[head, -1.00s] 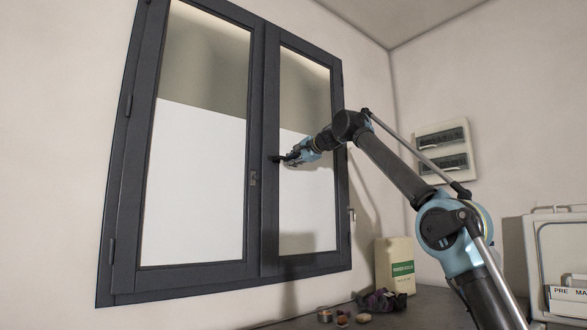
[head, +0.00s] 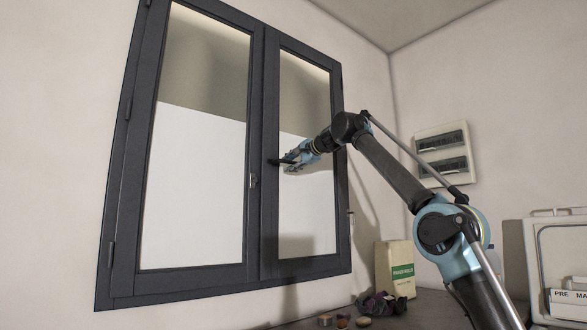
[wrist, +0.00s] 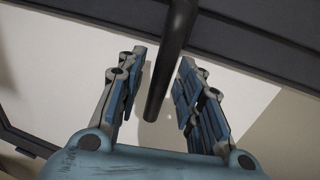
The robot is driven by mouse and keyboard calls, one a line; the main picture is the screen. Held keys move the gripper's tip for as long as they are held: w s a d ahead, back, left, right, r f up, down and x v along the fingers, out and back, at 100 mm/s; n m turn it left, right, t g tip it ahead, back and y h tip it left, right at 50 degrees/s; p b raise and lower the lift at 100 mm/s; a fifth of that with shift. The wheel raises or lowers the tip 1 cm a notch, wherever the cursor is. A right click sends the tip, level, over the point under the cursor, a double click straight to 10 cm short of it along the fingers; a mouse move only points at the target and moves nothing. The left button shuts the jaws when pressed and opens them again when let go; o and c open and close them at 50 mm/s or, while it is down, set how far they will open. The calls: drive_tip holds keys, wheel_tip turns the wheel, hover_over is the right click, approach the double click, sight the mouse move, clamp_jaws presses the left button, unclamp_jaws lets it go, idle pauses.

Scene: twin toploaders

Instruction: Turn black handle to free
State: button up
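The black handle (head: 274,161) is on the middle upright of the dark two-sash window (head: 257,215). It points sideways to the right, over the lower white part of the right pane. In the wrist view, the handle (wrist: 171,70) comes down from the dark frame as a round bar between my fingers. My gripper (head: 289,160) is at the handle's free end. Its fingers (wrist: 160,85) are apart, with a gap on the left of the bar and a narrower one on the right. Whether a finger touches the bar is unclear.
A dark counter (head: 425,310) runs below, with a green-labelled cream container (head: 396,269), a dark crumpled thing (head: 380,304) and small items. A breaker box (head: 444,153) hangs on the right wall. A white case (head: 560,250) stands at right.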

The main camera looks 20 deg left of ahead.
drive_tip(key=shift+d, duration=0.1)
drive_tip(key=v, duration=1.1)
drive_tip(key=shift+d, duration=0.35)
drive_tip(key=shift+s, duration=0.15)
